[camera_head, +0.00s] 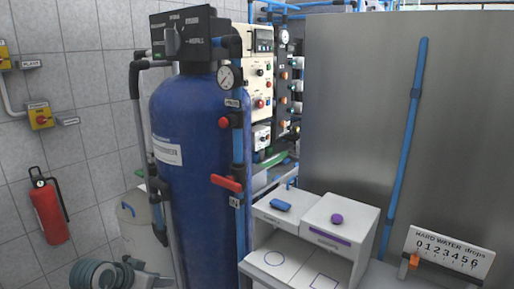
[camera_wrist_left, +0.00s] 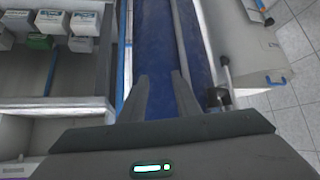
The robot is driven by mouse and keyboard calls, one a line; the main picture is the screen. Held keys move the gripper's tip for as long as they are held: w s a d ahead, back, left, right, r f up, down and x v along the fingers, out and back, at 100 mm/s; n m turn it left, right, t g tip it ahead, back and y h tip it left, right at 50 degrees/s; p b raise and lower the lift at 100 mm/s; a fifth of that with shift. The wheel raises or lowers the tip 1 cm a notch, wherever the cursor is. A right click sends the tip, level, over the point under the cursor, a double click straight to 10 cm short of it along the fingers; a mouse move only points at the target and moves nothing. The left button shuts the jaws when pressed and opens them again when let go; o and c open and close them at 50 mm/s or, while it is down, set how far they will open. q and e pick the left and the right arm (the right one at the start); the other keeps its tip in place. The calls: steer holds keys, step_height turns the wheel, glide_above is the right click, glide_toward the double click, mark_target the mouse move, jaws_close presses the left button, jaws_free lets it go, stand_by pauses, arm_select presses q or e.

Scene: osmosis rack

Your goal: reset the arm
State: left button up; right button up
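In the left wrist view the two dark fingers of my left gripper (camera_wrist_left: 160,85) stand apart. Nothing is held between them; the blue tank (camera_wrist_left: 154,40) shows in the gap behind. My right gripper is in neither view.
A white drum (camera_head: 134,222) stands left of the tank, and a red extinguisher (camera_head: 50,212) hangs on the tiled wall. Right are a white stand (camera_head: 350,248), a counter sign (camera_head: 447,252) and a steel panel (camera_head: 350,110). The wrist view shows shelved boxes (camera_wrist_left: 83,24).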

arm_select(q)
steer(key=s+d+f+g+y, duration=0.1)
steer(key=s+f, duration=0.5)
steer(key=s, duration=0.3)
steer(key=s+d+f+n+g, duration=0.1)
steer(key=s+d+f, duration=0.1)
steer(key=s+f, duration=0.6)
steer(key=s+d+f+g+y, duration=0.1)
steer(key=s+f, duration=0.3)
steer(key=s, duration=0.7)
steer(key=s+g+y, duration=0.1)
steer(key=s+g, duration=0.1)
steer(key=s, duration=1.1)
steer(key=w+d+f+t, duration=0.1)
steer(key=d+f, duration=0.1)
steer(key=f, duration=0.9)
steer(key=w+d+f+t+h, duration=0.1)
steer(key=d+f+t, duration=0.1)
steer(key=f, duration=1)
steer(key=w+d+f+t, duration=0.1)
steer(key=w+d+f, duration=0.1)
steer(key=f, duration=0.9)
steer(key=shift+d+f+t+h, duration=0.3)
steer(key=shift+d+h, duration=0.1)
steer(key=shift+d, duration=0.2)
steer(key=shift+a, duration=0.1)
